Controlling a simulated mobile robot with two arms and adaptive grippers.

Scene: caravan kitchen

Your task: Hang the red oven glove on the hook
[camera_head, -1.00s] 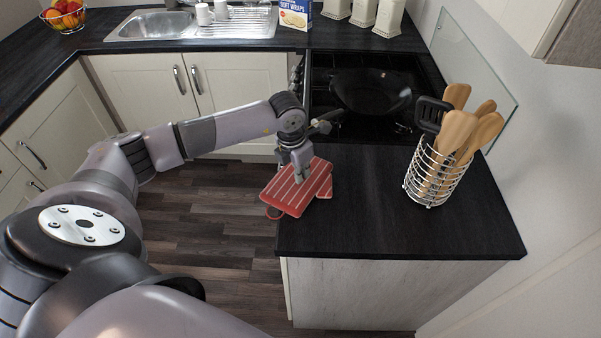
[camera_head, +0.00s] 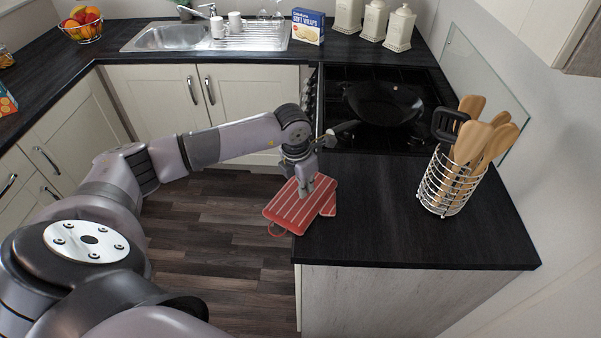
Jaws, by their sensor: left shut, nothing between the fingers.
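The red oven glove (camera_head: 290,208) with pale stripes lies at the left edge of the black worktop, its loop end sticking out past the edge over the floor. Its red loop (camera_head: 277,229) shows at the lower left. My left gripper (camera_head: 306,190) points down onto the glove's upper part, its fingers shut with nothing between them. The fingertips look to be at or just above the cloth; I cannot tell if they touch. I see no hook in this view. My right gripper is not in view.
A wire holder (camera_head: 432,190) with wooden utensils stands on the worktop at the right. A black wok (camera_head: 384,104) sits on the hob behind. The worktop (camera_head: 400,235) between glove and holder is clear. Open floor (camera_head: 215,225) lies left of the worktop.

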